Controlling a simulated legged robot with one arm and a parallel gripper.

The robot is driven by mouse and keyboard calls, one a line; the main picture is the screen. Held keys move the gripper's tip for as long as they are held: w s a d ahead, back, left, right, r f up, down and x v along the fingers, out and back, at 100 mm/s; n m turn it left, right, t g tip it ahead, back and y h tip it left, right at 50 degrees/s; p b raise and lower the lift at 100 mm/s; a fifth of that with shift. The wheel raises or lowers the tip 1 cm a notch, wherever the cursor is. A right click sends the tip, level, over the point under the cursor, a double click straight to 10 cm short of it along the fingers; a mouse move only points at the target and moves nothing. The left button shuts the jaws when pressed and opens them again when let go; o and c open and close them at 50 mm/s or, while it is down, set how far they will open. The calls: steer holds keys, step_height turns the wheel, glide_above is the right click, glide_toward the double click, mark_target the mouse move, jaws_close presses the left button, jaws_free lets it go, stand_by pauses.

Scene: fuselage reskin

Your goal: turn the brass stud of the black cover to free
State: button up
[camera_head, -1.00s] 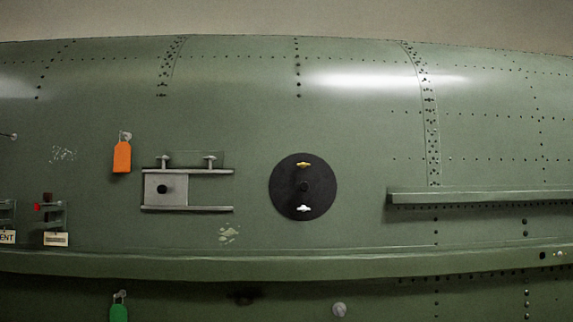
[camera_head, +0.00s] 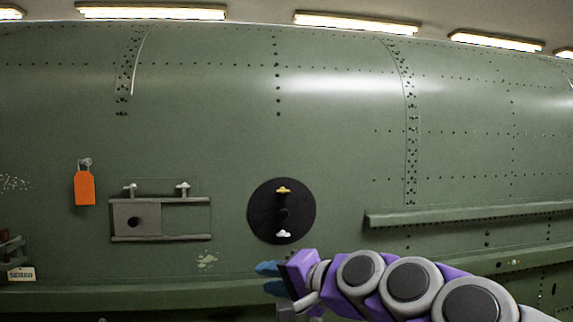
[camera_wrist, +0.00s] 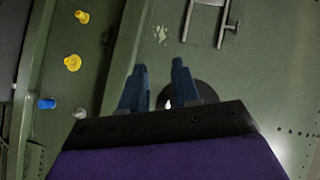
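The round black cover (camera_head: 262,222) is on the green fuselage panel, right of centre-left. Its brass stud (camera_head: 283,189) is near the top and looks crosswise. A silver stud (camera_head: 283,234) is near the bottom, with a dark knob between them. My gripper (camera_head: 266,277) is just below the cover, apart from it, with blue fingers pointing left. In the wrist view my gripper (camera_wrist: 159,66) has its fingers spread with nothing between them. Part of the black cover (camera_wrist: 208,92) shows behind the fingers; the brass stud is not visible there.
A grey bracket (camera_head: 160,238) with two silver studs is left of the cover, and an orange tag (camera_head: 85,188) hangs farther left. A ledge (camera_head: 450,215) juts out at right. Yellow knobs (camera_wrist: 72,62) and a blue knob (camera_wrist: 46,103) show in the wrist view.

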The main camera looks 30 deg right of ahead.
steer(key=w+d+r+m+t+h+p, duration=0.2)
steer(key=d+r+m+t+h+p, duration=0.3)
steer(key=d+r, duration=0.8)
steer(key=m+g+y+p, duration=0.1)
glide_toward(286, 192)
steer(key=w, duration=0.7)
steer(key=shift+w+a+f, duration=0.1)
steer(key=shift+w+a, duration=0.1)
steer(key=shift+a, duration=0.15)
steer(key=shift+w, duration=0.7)
steer(key=shift+c, duration=0.5)
jaws_close()
